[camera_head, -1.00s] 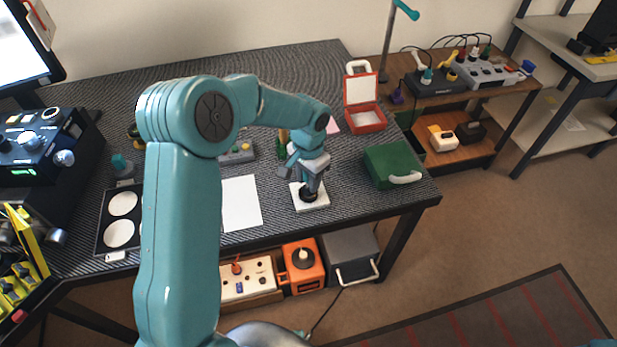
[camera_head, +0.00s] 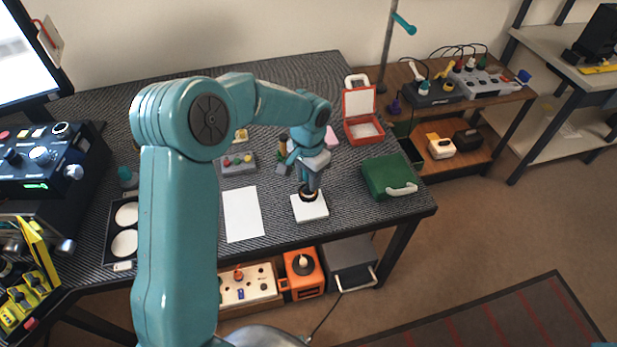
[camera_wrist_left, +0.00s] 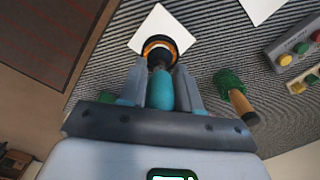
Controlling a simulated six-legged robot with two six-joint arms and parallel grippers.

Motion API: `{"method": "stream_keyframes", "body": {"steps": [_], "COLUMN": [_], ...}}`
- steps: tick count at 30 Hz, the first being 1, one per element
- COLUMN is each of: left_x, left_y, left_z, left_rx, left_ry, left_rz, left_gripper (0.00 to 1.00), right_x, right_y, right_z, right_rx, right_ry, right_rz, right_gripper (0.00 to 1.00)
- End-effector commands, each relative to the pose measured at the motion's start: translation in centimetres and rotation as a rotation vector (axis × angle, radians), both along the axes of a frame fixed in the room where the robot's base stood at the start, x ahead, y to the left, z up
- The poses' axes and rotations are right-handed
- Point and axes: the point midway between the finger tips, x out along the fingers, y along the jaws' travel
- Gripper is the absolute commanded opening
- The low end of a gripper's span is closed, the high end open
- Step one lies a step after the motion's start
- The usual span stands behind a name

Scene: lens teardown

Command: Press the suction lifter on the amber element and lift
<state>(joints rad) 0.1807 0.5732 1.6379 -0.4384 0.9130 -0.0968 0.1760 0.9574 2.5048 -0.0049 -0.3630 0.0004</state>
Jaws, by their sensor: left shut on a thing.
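My left gripper (camera_head: 310,180) is shut on the suction lifter, whose teal handle (camera_wrist_left: 161,91) shows between the fingers in the left wrist view. The lifter points down, and its dark lower end is over the white square block (camera_head: 311,211). An amber ring, the visible part of the amber element (camera_wrist_left: 154,42), shows at the lifter's lower end with a dark rim around it. The block also shows in the wrist view (camera_wrist_left: 164,18). I cannot tell whether the element touches the block or is just above it. My right gripper is out of view.
A green case (camera_head: 387,178) stands right of the block, and an open red box (camera_head: 363,128) behind. A white sheet (camera_head: 242,214) lies left. A grey button box (camera_head: 238,164) and a green-and-wood tool (camera_wrist_left: 235,92) are nearby. The table's front edge is close.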

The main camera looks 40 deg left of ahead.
Motion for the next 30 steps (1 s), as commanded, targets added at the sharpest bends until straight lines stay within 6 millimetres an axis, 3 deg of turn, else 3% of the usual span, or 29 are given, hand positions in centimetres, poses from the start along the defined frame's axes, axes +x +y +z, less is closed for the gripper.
{"method": "stream_keyframes", "body": {"steps": [21,30], "left_x": [0.0,0.0], "left_y": [0.0,0.0], "left_z": [5.0,5.1], "left_rx": [0.0,0.0], "left_ry": [-0.001,0.0], "left_rz": [0.001,0.001], "left_gripper": [0.06,0.06], "right_x": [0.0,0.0], "right_y": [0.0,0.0], "right_z": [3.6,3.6], "right_rx": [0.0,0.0], "right_ry": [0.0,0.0], "right_rz": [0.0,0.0], "right_gripper": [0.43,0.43]}}
